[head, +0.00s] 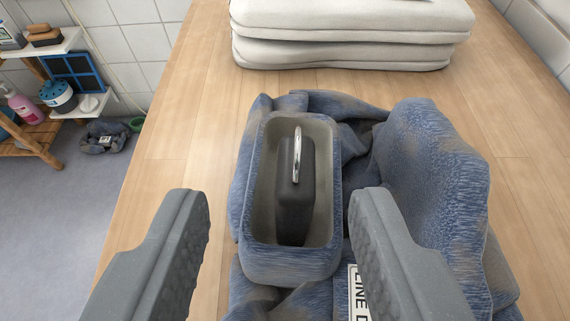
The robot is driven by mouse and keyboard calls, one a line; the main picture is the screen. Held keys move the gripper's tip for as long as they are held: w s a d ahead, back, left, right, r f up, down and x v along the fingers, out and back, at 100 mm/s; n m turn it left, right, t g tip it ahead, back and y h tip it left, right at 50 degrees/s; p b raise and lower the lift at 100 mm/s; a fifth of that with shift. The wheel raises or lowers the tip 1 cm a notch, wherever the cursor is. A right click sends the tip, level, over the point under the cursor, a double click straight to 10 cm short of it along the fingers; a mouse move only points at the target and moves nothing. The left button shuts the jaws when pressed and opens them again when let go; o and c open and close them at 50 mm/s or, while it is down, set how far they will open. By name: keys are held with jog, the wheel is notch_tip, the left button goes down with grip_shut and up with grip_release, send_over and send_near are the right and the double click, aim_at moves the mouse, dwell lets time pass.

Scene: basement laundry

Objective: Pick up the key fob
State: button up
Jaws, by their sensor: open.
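The key fob (294,200) is a black block with a shiny metal ring standing up from its top. It sits inside an open, blue denim-textured holder (248,195) with a grey-brown inside. The holder is part of, or rests on, a crumpled pile of blue denim (430,170) on the wooden counter. My gripper (280,205) is open, one finger to the left and one to the right of the holder. Nothing is between the fingers' near ends; I cannot tell their height above the fob.
A stack of folded white cloth (350,40) lies at the counter's back. A white label with black print (359,292) shows by the right finger. The wooden counter (180,130) is clear to the left. Shelves with a pink bottle (24,105) stand beyond, above the grey floor.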

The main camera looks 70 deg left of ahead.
aim_at(291, 206)
jog(key=b+x, duration=0.2)
jog(key=x, duration=0.3)
jog(key=shift+w+d+f, duration=0.1)
jog(key=shift+w+f, duration=0.1)
jog(key=shift+f, duration=0.1)
grip_shut()
